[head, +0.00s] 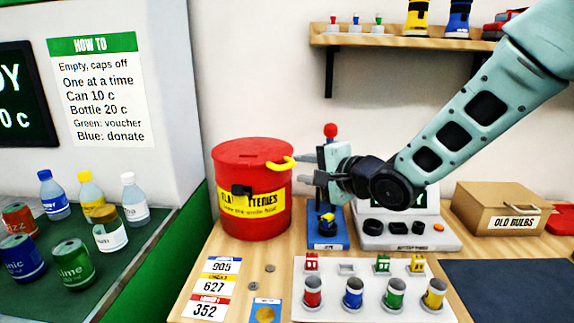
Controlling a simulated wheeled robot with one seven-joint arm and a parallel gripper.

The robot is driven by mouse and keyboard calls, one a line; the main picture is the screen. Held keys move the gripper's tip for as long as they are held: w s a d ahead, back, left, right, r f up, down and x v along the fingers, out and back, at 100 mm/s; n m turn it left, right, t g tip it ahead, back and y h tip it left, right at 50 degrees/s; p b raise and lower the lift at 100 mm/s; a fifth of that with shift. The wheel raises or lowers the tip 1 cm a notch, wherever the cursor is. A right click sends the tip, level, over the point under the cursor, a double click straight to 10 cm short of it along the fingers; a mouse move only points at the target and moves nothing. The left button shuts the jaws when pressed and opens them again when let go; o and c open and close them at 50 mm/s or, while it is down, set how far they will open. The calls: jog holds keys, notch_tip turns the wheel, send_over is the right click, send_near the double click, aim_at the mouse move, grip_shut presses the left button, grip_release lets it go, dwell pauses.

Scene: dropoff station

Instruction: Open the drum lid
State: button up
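The red drum (258,215) stands at the back left of the wooden table. It has a yellow label and a dark latch on its front. Its red lid (245,152) lies flat and closed on top. A yellow handle (281,163) sticks out at the lid's right side. My gripper (308,168) is just right of the handle, pointing left toward it. Its two fingers look spread, one above the other, with nothing seen between them. I cannot tell whether the upper fingertip touches the handle.
A blue stand with a red knob (330,130) is close behind my gripper. A white tray (345,267) with several coloured cylinders is in front. An "old bulbs" box (497,208) stands at right. Bottles and cans stand on the green counter (120,255) at left.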

aim_at(288, 166)
jog(key=p+x, duration=0.1)
jog(key=x, duration=0.5)
jog(key=shift+w+a, duration=0.15)
jog(key=shift+a, duration=0.05)
grip_shut()
